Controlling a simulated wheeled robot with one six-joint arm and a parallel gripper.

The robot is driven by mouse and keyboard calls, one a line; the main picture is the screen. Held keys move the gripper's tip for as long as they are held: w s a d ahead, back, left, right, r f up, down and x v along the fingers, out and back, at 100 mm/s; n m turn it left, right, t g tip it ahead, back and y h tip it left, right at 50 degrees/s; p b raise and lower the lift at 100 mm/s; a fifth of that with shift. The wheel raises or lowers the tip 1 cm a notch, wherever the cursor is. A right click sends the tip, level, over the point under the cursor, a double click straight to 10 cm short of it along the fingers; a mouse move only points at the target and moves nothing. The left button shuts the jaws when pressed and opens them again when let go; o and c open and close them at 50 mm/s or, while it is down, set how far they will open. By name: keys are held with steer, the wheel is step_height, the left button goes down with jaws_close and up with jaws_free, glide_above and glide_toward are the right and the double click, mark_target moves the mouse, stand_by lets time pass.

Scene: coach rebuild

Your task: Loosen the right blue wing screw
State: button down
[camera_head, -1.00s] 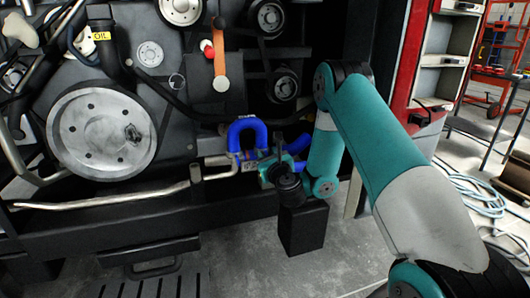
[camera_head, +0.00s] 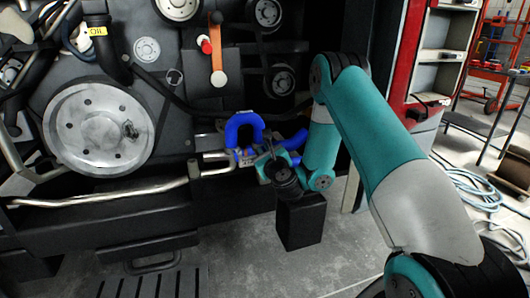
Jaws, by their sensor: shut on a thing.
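A bent blue hose (camera_head: 245,124) arches at the lower right of the engine, with a straight blue stretch (camera_head: 295,140) to its right. My gripper (camera_head: 262,157) is at the small blue parts just below the arch, its body tilted to the left. Its jaws are shut on a small blue part there, which fits the right blue wing screw. The fingers and wrist hide most of this screw. Its exact shape and angle cannot be made out.
A large grey pulley (camera_head: 100,128) and an orange-handled lever (camera_head: 217,55) are on the engine. A metal pipe (camera_head: 105,198) runs along its lower front. A black block (camera_head: 301,222) stands below my wrist. A red cabinet (camera_head: 412,65) is at right.

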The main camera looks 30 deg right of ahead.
steer(key=n, duration=0.4)
steer(key=shift+n, duration=0.3)
steer(key=n+p, duration=0.1)
steer(key=n, duration=0.2)
steer(key=shift+n, duration=0.3)
steer(key=n+p, duration=0.1)
steer(key=n, duration=0.2)
steer(key=shift+n, duration=0.3)
steer(key=n+p, duration=0.1)
steer(key=n, duration=0.2)
steer(key=shift+n, duration=0.3)
steer(key=n+p, duration=0.2)
steer(key=n, duration=0.1)
steer(key=shift+n, duration=0.4)
steer(key=n+p, duration=0.3)
steer(key=n, duration=0.1)
steer(key=n+p, duration=0.2)
steer(key=n, duration=0.2)
steer(key=shift+s+n+p, duration=0.1)
steer(key=shift+n+p, duration=0.2)
steer(key=shift+p, duration=0.1)
steer(key=shift+f+n+p, duration=0.1)
steer(key=shift+n+p, duration=0.45)
steer(key=shift+n, duration=0.95)
